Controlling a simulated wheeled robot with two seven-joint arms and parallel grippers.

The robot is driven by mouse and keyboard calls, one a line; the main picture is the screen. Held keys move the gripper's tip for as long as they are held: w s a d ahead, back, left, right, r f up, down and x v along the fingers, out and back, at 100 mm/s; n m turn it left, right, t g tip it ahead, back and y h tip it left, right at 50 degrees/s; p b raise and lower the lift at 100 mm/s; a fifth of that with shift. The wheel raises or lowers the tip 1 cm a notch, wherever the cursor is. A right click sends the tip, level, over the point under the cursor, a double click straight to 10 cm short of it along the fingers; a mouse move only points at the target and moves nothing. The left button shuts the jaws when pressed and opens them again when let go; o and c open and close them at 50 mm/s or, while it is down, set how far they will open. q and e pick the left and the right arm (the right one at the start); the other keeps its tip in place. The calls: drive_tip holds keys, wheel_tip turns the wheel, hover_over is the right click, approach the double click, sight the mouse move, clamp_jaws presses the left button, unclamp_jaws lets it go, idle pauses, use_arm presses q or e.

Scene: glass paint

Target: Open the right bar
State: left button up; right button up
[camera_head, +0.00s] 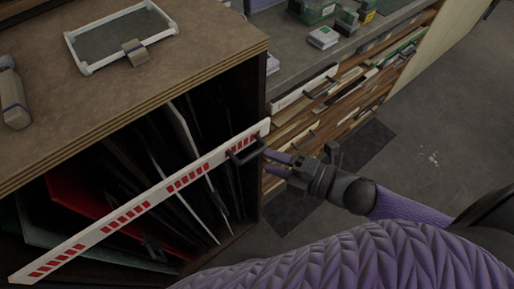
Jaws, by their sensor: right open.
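A white bar with red stripes (168,186) runs slantwise across the open front of the wooden cabinet (262,110). A black handle (246,151) is on the bar near its right end. Only this one bar clearly shows. My right gripper (287,166) comes in from the right and is open. Its fingers point left at the handle, close to it; I cannot tell whether they touch it. My left gripper is not in view.
Upright dark and red panels (75,195) stand inside the cabinet behind the bar. A framed tray (110,38) lies on the cabinet top. To the right are a workbench (283,62) and open shelves with sheets. Bare floor (430,130) is at the right.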

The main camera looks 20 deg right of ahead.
sight(254, 154)
drive_tip(key=x, duration=0.5)
drive_tip(key=shift+w, duration=0.15)
clamp_jaws()
idle(0.7)
idle(0.5)
